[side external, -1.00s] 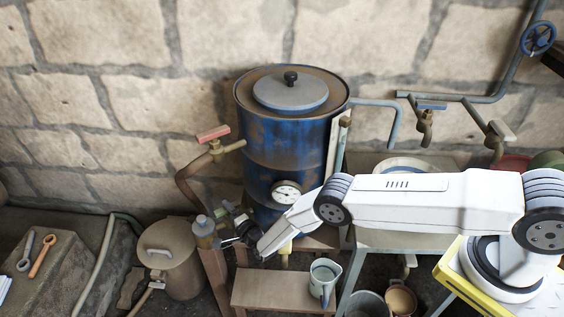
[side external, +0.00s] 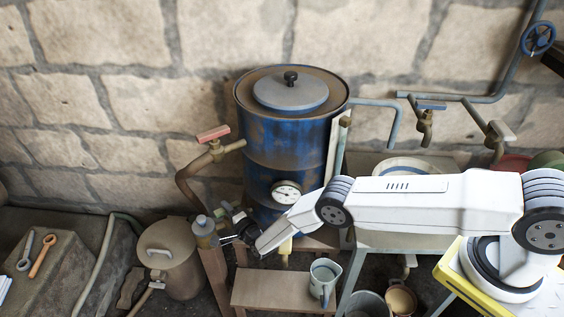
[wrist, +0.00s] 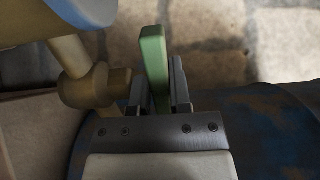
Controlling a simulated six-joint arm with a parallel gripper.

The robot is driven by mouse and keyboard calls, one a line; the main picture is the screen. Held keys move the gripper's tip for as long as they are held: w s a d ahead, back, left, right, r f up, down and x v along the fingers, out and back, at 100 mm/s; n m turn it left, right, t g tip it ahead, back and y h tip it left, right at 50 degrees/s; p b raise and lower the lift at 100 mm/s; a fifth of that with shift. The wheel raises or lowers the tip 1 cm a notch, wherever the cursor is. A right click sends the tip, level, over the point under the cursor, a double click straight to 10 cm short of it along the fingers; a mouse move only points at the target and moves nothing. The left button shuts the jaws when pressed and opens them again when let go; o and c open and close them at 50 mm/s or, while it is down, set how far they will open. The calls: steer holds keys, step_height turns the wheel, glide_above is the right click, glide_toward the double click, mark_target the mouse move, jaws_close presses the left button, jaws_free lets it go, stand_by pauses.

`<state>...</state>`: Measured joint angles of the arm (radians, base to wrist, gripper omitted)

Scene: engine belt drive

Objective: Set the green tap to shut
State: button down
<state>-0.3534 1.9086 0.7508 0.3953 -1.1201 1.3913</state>
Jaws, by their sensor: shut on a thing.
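The green tap's handle (wrist: 153,60) is a flat green lever that stands upright between my two fingers in the wrist view. My gripper (wrist: 158,85) is shut on it, one finger on each side. The brass tap body (wrist: 95,85) is just left of the fingers. In the side view my gripper (side external: 228,240) is low at the left of the blue drum (side external: 285,155), below its gauge (side external: 286,191).
A grey-blue capped fitting (side external: 204,230) stands close to the left of my gripper. A red-handled tap (side external: 213,134) is above it. A lidded brown can (side external: 172,255) is at the lower left, and a wooden bench (side external: 272,289) with a pale jug (side external: 325,275) is below.

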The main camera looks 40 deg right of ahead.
steer(key=shift+m+h, duration=0.7)
steer(key=shift+h, duration=0.4)
steer(key=shift+r+m+h, duration=0.1)
steer(key=shift+m+h, duration=0.4)
steer(key=shift+h, duration=0.3)
steer(key=shift+m+g+h, duration=0.3)
steer(key=shift+m+h, duration=0.1)
steer(key=shift+h, duration=0.2)
steer(key=c, duration=0.6)
jaws_free()
steer(key=shift+o, duration=0.2)
steer(key=shift+s+a, duration=0.1)
steer(key=shift+s, duration=0.1)
steer(key=v, duration=0.7)
steer(key=shift+s, duration=0.2)
